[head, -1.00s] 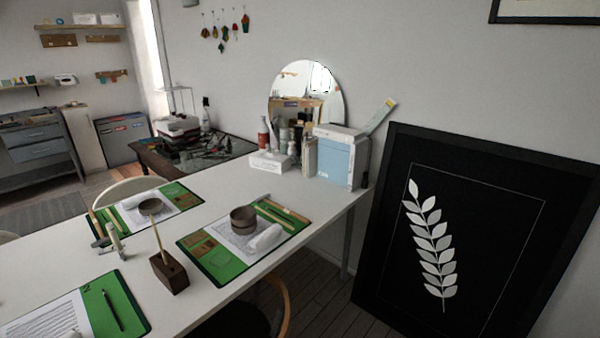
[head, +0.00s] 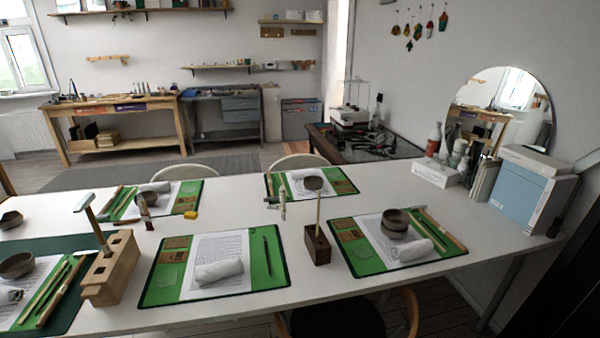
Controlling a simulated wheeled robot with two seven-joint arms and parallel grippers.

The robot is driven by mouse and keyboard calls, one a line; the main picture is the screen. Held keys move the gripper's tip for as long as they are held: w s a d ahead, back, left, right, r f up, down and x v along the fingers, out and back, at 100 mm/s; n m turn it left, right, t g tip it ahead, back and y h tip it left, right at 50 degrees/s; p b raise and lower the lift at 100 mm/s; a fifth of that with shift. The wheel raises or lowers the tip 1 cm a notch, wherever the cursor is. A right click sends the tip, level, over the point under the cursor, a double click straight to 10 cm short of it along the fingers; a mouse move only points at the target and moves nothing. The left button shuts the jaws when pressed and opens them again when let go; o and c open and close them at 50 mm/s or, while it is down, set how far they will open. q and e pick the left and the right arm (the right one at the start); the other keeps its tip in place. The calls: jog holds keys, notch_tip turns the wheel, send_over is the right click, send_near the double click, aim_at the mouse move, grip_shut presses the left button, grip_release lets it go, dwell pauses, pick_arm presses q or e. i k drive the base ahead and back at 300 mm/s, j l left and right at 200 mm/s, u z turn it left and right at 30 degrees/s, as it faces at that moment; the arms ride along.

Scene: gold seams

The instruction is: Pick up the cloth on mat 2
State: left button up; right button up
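A rolled white cloth (head: 219,272) lies on a printed sheet on the green mat (head: 160,284) at the front middle of the white table. A dark pen lies to the right of the sheet on that mat. The mat's number is too small to read now; the earlier frame shows a mark like a 2 beside the pen on this mat. Other rolled white cloths lie on the front right mat (head: 349,262), the back right mat (head: 345,188) and the back left mat (head: 188,205). Neither of my grippers is in view.
A wooden block with a tool (head: 110,268) stands left of the front middle mat, and a dark block with a stick (head: 318,245) stands right of it. A chair (head: 345,312) is at the near edge.

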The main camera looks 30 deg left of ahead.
aim_at(216, 270)
jog(key=u, duration=1.65)
jog(key=i+j+z, duration=0.3)
jog(key=i, duration=0.05)
